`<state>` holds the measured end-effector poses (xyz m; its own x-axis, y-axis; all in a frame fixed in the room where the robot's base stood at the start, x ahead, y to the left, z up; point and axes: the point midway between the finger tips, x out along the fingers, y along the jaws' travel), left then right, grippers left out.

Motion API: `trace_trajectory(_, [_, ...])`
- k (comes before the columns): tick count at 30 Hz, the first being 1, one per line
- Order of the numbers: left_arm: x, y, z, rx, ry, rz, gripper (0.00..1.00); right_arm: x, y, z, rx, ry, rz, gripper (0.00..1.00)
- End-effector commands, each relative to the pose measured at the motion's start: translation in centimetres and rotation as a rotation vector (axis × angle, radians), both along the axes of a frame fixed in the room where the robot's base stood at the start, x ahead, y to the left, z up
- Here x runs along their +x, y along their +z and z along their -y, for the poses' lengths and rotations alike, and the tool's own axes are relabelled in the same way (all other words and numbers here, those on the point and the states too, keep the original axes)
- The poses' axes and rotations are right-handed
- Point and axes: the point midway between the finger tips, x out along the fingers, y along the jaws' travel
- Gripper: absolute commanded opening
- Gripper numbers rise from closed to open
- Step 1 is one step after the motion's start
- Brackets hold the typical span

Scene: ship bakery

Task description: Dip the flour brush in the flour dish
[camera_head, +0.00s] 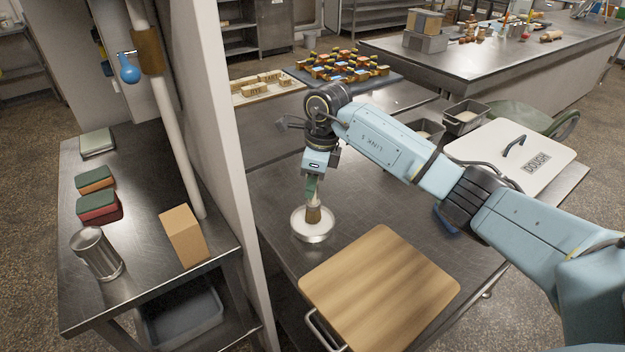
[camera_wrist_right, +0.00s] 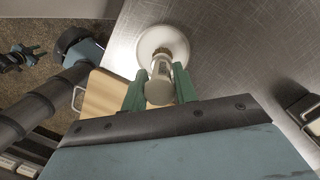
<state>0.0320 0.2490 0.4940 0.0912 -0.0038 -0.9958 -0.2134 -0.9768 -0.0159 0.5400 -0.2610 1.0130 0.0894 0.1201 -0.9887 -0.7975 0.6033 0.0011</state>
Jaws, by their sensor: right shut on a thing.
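The flour brush (camera_head: 313,213) has a pale handle and a brown bristle end. It is roughly upright, bristles down, over the white round flour dish (camera_head: 313,237). In the head view its lower end appears inside the dish; I cannot tell how deep the tips reach. My right gripper (camera_head: 313,190) is shut on the brush, with green fingers on both sides of the handle. In the right wrist view the brush (camera_wrist_right: 160,88) points from the green fingers to the white dish (camera_wrist_right: 163,36).
A wooden board (camera_head: 380,288) lies in front of the dish on the steel table. A white DOUGH lid (camera_head: 512,153) and grey bins (camera_head: 464,118) are at the right. A white wall post (camera_head: 215,130) stands left of the table. A blue arm link of mine crosses the right side.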

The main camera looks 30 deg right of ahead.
Motion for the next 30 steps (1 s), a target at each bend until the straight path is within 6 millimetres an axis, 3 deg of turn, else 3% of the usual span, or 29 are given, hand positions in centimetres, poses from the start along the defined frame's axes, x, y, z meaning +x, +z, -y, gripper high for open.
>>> trace_trajectory(30, [0.05,-0.45,0.02,0.000,0.001,0.001,0.33,0.01,-0.62,-0.01,0.000,0.000,0.000,0.06])
